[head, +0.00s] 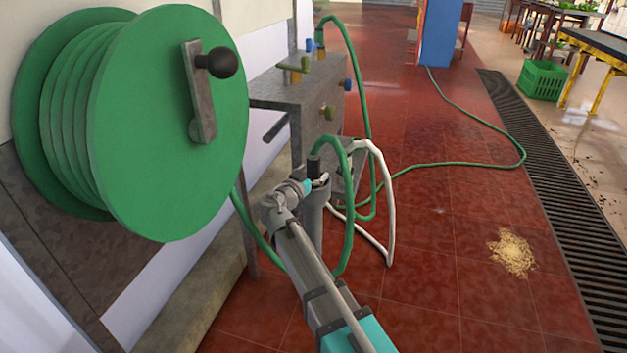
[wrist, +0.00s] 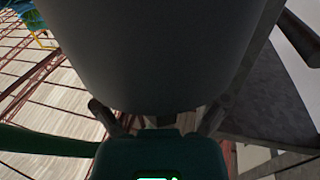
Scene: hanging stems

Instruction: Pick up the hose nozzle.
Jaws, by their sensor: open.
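I cannot make out the hose nozzle with certainty. In the head view a dark, upright short cylinder (head: 314,147) shows by the near end of the green hose loop, close to the end of my arm; I cannot tell if it is the nozzle or part of my gripper. In the wrist view my gripper (wrist: 158,104) is open, its two dark fingers spread apart. A large smooth grey rounded body (wrist: 150,45) fills the upper middle, very close to the camera. I cannot tell what it is or whether the fingers touch it.
A big green hose reel (head: 165,120) with a crank stands at left. A metal stand (head: 290,105) with several taps is behind my arm. Green hose (head: 440,163) and a white hose loop (head: 390,200) hang and lie near. Red floor at right is mostly clear, with a crumb pile (head: 512,252).

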